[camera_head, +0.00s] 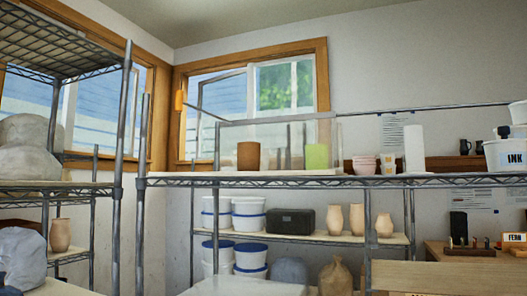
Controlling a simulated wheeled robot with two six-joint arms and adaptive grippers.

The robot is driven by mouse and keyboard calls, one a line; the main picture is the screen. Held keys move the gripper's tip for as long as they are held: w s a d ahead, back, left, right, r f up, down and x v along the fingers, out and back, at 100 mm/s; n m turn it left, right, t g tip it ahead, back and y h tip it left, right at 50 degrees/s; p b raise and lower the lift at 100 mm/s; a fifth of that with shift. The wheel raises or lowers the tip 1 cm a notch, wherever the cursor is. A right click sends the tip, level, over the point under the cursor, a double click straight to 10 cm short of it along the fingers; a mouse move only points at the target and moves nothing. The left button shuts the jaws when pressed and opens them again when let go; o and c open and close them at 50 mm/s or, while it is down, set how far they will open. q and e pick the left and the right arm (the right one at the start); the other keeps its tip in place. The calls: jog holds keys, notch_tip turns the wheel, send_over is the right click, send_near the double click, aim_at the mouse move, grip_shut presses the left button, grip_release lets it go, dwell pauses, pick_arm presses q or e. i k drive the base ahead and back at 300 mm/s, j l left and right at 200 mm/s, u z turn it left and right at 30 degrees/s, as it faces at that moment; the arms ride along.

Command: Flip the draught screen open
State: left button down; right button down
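The draught screen (282,135) looks like a clear, faintly tinted panel standing upright on the top shelf of the middle wire rack. A thin dark rod slants up and left from its upper left corner to an orange grip (179,100). A brown pot (248,156) and a green pot (317,157) stand at the panel; I cannot tell for certain whether they are behind it. Neither of my grippers is in view.
The rack's top shelf edge (330,181) runs across the middle. Pink bowls (364,165), a white cylinder (414,149) and an ink bucket (506,154) stand to the right. A tall rack post (141,200) stands left of the screen.

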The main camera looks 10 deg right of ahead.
aim_at(179, 102)
jog(key=u, duration=2.05)
jog(key=k+l, duration=0.1)
jog(key=l, duration=0.65)
jog(key=k+l, duration=0.1)
jog(key=l, duration=0.6)
